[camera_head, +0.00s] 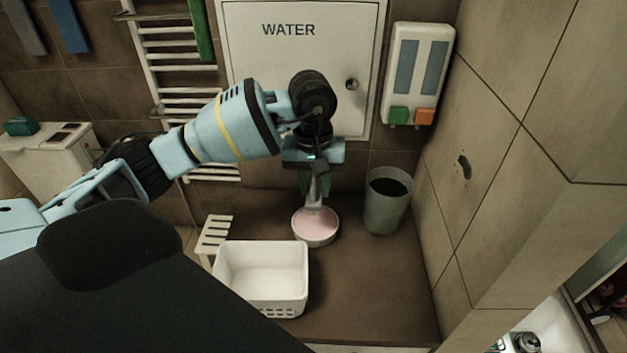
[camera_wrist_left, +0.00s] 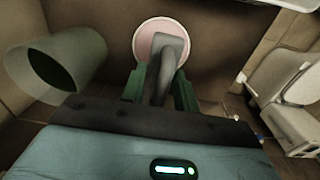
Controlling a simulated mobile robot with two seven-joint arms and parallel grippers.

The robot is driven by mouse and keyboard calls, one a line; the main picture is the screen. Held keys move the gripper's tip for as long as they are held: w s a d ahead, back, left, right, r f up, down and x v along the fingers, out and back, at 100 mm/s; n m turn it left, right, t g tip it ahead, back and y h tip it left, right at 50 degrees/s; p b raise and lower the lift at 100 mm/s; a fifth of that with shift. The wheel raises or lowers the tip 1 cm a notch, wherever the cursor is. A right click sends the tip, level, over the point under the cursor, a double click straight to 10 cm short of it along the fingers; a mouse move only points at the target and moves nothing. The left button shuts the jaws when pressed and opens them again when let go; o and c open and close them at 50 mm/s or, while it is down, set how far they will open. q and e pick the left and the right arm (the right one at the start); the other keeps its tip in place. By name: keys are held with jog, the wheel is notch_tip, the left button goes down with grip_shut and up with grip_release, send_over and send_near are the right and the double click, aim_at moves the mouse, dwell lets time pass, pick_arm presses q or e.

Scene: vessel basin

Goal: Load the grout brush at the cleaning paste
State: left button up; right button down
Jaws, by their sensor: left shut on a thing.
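My left gripper (camera_head: 314,178) is shut on the grout brush (camera_head: 314,192), which is grey and points down from the fingers. In the left wrist view the brush (camera_wrist_left: 168,58) runs out from between the green fingers (camera_wrist_left: 152,85), its wide head over the dish. The cleaning paste (camera_head: 316,226) is a pink layer in a round pale dish on the brown surface, and it also shows in the left wrist view (camera_wrist_left: 146,43). The brush's lower end overlaps the paste in both views; I cannot tell whether it touches. The bristles are hidden. My right gripper is not in view.
A grey bucket (camera_head: 386,201) with dark contents stands right of the dish. A white basket (camera_head: 262,272) is at the front left, beside a slatted white piece (camera_head: 213,236). The tiled wall (camera_head: 480,200) bounds the right. The surface in front of the bucket is clear.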

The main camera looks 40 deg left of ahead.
pick_arm(q)
jog(key=shift+f, duration=0.15)
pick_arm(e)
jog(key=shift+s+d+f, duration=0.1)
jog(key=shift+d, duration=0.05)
